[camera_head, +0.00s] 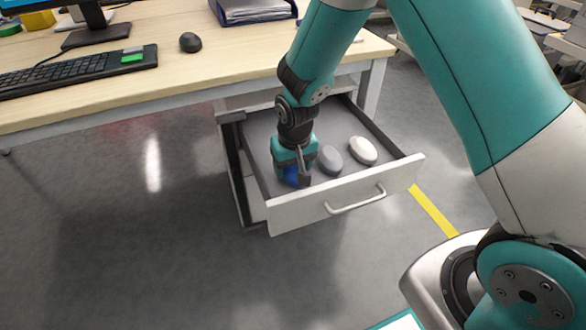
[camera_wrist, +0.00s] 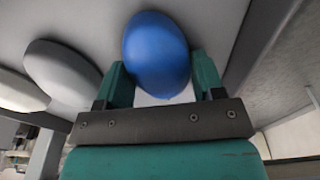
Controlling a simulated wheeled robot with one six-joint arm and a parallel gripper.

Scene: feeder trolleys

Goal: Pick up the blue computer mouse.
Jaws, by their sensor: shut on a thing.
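The blue computer mouse (camera_head: 291,176) is inside the open drawer (camera_head: 290,212), near its left side, mostly hidden by my gripper in the head view. In the wrist view the blue mouse (camera_wrist: 157,55) shows as a smooth blue oval between the two fingers. My gripper (camera_head: 293,180) reaches down into the drawer and is shut on the blue mouse. In the wrist view my gripper (camera_wrist: 162,82) has one teal finger on each side of it. I cannot tell whether the mouse touches the drawer floor.
A grey mouse (camera_head: 330,160) and a white mouse (camera_head: 363,151) lie right of my gripper in the drawer. Drawer walls stand close around. Above is the desk (camera_head: 180,75) with a keyboard (camera_head: 75,70), a black mouse (camera_head: 190,42) and a paper tray (camera_head: 255,12).

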